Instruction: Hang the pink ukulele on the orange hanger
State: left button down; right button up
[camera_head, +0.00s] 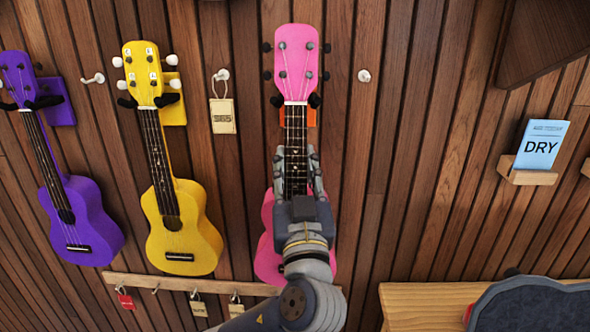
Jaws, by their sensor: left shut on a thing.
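The pink ukulele (296,52) is upright against the wood-slat wall, head up. Its neck lies in front of the orange hanger (311,117), whose dark prongs show on both sides just below the headstock. I cannot tell whether the prongs bear its weight. My left gripper (297,165) is shut on the ukulele's neck, below the hanger. My arm hides much of the pink body. My right gripper is not in view.
A yellow ukulele (190,235) and a purple ukulele (85,222) hang to the left. A tag (222,115) hangs from a peg between yellow and pink. A rail (180,284) with tags runs below. At right are a DRY card (541,145) on a ledge and a wooden surface (425,300).

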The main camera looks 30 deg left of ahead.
pick_arm(q)
jog(key=shift+w+a+b, duration=0.3)
jog(key=shift+w+a, duration=0.25)
jog(key=shift+w, duration=0.3)
jog(key=shift+w+a+b, duration=0.15)
jog(key=shift+w+a, duration=0.15)
jog(key=shift+w, duration=0.2)
jog(key=shift+w+a+b, duration=0.15)
jog(key=shift+w+a, duration=0.15)
jog(key=shift+w, duration=0.2)
jog(key=shift+f+b, duration=0.85)
jog(key=shift+b, duration=0.25)
jog(key=c, duration=1.1)
grip_release()
jog(key=shift+o, duration=0.2)
jog(key=shift+f, duration=0.1)
